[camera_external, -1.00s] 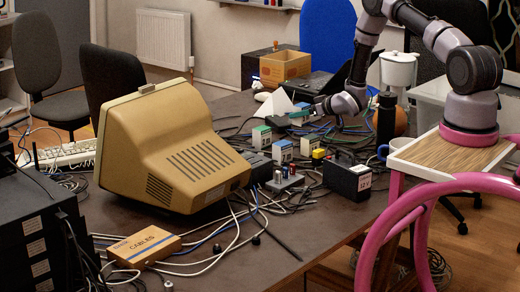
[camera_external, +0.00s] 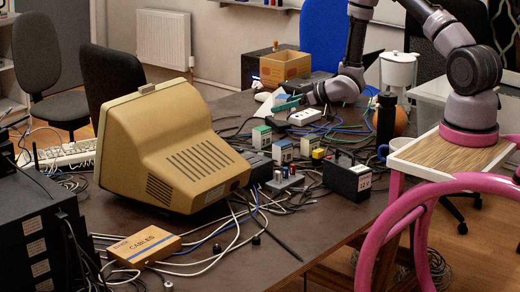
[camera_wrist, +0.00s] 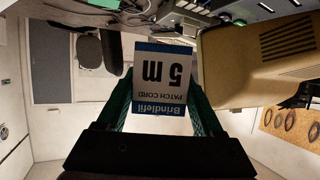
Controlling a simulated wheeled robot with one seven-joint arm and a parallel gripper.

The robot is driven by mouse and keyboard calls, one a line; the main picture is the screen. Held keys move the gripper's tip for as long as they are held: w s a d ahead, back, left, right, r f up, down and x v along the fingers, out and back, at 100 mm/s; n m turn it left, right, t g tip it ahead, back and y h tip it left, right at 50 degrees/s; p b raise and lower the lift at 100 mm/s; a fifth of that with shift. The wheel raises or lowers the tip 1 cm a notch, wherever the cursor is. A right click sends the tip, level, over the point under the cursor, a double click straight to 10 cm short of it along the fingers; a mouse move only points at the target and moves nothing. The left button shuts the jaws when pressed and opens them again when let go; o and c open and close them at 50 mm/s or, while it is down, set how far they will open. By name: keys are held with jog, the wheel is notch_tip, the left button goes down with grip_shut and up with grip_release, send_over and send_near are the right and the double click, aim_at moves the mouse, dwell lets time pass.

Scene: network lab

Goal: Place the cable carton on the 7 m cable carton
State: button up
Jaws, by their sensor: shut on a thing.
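The cable carton (camera_wrist: 160,75) is white with blue bands and reads "5 m PATCH CORD", upside down in the wrist view. It sits between the green fingers of my gripper (camera_wrist: 160,108), which is shut on it. In the external view my gripper (camera_external: 286,104) is above the far part of the table; the held carton is hard to make out there. Small white cartons stand on the table nearer the camera: one with a green top (camera_external: 262,138) and one with a blue top (camera_external: 283,151). Their lengths are unreadable, so I cannot tell which is the 7 m carton.
A large beige monitor (camera_external: 175,150) fills the table's left part. A white power strip (camera_external: 305,117), loose cables, and a black battery box (camera_external: 347,178) surround the cartons. An open wooden box (camera_external: 286,66) stands behind. An orange CABLES box (camera_external: 145,246) lies at the front.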

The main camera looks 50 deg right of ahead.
notch_tip(320, 180, down, 8)
jog(key=shift+f, duration=0.15)
dwell(0.3)
jog(key=shift+f, duration=0.1)
jog(key=o, duration=1.5)
jog(key=shift+f, duration=0.1)
jog(key=shift+c, duration=0.2)
